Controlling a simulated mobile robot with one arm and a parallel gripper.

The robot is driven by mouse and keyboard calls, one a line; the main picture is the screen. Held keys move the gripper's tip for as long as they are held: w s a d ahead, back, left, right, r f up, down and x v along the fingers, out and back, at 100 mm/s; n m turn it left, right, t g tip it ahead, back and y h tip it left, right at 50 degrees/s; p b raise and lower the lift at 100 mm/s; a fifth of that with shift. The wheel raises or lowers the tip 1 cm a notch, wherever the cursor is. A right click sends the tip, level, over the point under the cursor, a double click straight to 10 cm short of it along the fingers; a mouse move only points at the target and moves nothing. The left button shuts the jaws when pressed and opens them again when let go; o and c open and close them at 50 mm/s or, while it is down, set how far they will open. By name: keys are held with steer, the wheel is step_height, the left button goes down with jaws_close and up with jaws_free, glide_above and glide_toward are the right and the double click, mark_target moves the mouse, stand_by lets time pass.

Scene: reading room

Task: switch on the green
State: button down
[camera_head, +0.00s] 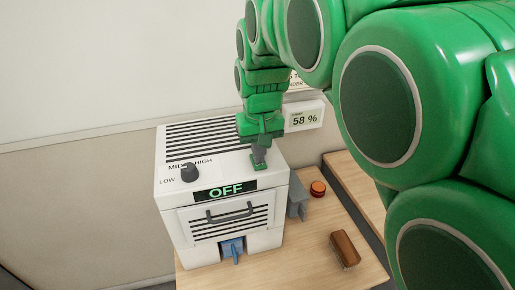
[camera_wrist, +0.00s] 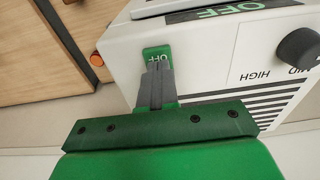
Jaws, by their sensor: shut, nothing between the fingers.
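A white machine (camera_head: 225,165) with a vented top stands on a wooden table; its front display (camera_head: 225,190) reads OFF. A green switch (camera_wrist: 156,51) with pale letters, partly covered, sits on the machine's top near one corner in the wrist view. My gripper (camera_head: 260,166) is shut and empty, pointing down over the top's right side. In the wrist view its fingertips (camera_wrist: 157,66) overlap the green switch; whether they touch it, I cannot tell.
A black knob (camera_head: 189,173) stands by LOW, MID and HIGH labels. An orange-red button (camera_head: 318,187) and a brown block (camera_head: 345,248) are on the table (camera_head: 300,265) to the right. A 58 % display (camera_head: 305,117) is behind.

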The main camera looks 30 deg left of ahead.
steer(key=shift+r, duration=0.15)
step_height(320, 180, up, 14)
steer(key=s+d, duration=0.1)
steer(key=shift+s+d+f, duration=0.2)
steer(key=shift+s+d, duration=0.05)
steer(key=shift+s, duration=0.05)
stand_by(0.3)
steer(key=shift+w, duration=0.1)
steer(key=shift+w+a+r+y, duration=0.15)
steer(key=shift+w+a+y, duration=0.2)
steer(key=shift+a, duration=0.15)
glide_toward(261, 167)
steer(key=w+a+f, duration=0.1)
steer(key=f, duration=0.1)
steer(key=w+a+f, duration=0.1)
steer(key=f, duration=0.1)
steer(key=w+a+f, duration=0.1)
steer(key=f, duration=0.1)
steer(key=shift+a+f, duration=0.2)
steer(key=shift+a, duration=0.1)
stand_by(0.3)
stand_by(0.4)
